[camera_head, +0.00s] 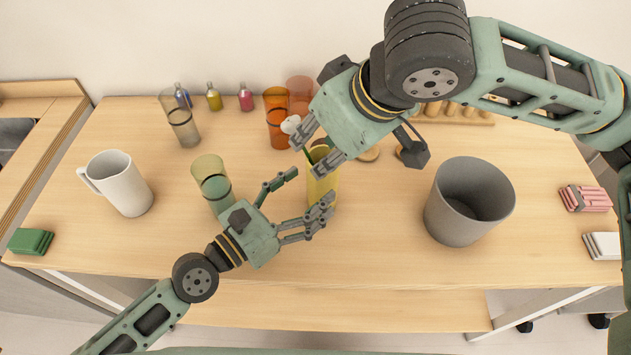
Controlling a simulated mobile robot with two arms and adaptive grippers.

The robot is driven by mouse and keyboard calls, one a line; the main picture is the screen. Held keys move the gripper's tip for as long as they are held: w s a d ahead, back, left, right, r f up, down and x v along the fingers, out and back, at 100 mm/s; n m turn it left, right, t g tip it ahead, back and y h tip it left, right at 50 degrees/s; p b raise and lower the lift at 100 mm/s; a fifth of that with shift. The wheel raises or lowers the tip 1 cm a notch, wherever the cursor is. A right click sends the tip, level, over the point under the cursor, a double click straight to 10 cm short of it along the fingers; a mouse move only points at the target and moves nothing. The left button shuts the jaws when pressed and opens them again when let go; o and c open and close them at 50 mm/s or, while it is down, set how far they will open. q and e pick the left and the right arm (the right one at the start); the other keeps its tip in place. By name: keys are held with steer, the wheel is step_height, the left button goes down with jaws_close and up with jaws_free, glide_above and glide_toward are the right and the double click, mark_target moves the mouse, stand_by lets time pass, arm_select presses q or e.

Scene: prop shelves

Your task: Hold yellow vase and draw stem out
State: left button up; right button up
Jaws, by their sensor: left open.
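The yellow vase (322,189) stands on the table near the middle, its upper part partly hidden by my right gripper. A green stem (307,156) shows at the vase's mouth, with a white bloom (290,125) at the upper left. My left gripper (308,190) is open, with one finger left of the vase and the other at its lower front. My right gripper (308,157) comes down from above at the vase's mouth. Its fingertips are apart, with the stem showing between them; I cannot tell if either touches it.
A green-tinted glass (213,183) stands just left of my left gripper. Orange glasses (277,120) stand behind the vase. A white mug (125,188) and grey tumbler (181,122) are at left. A large grey bin (446,207) stands right. The front table edge is mostly clear.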

mark_target(311, 188)
arm_select(q)
steer(key=shift+x, duration=1.5)
steer(key=shift+c, duration=0.3)
steer(key=c, duration=1.5)
steer(key=o, duration=1.3)
steer(key=shift+c, duration=0.3)
steer(key=c, duration=0.8)
steer(key=shift+c, duration=0.2)
